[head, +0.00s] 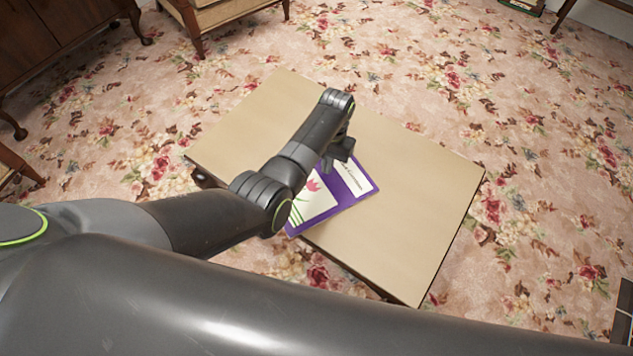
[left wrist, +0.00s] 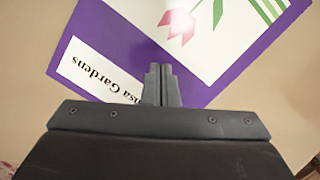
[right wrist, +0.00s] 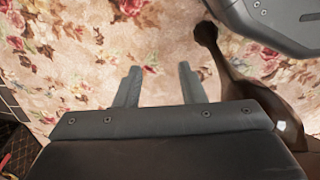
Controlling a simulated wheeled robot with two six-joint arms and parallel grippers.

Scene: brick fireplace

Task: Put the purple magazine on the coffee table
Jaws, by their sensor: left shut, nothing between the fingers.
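The purple magazine (head: 351,181) lies flat on the beige coffee table (head: 405,185), its lower-left corner reaching the near edge. It has a white label and a pink tulip picture. My left gripper (head: 331,165) is over the magazine, hiding part of it. In the left wrist view, the gripper (left wrist: 159,70) is shut and empty, with the magazine (left wrist: 125,58) in front of its fingertips. Whether the fingers touch the cover I cannot tell. My right gripper (right wrist: 159,69) is open and empty above the flowered carpet, away from the magazine.
The flowered carpet (head: 530,200) is free right of the table. A curved dark wooden leg (right wrist: 218,55) is close to my right gripper. My arm crosses the head view's foreground.

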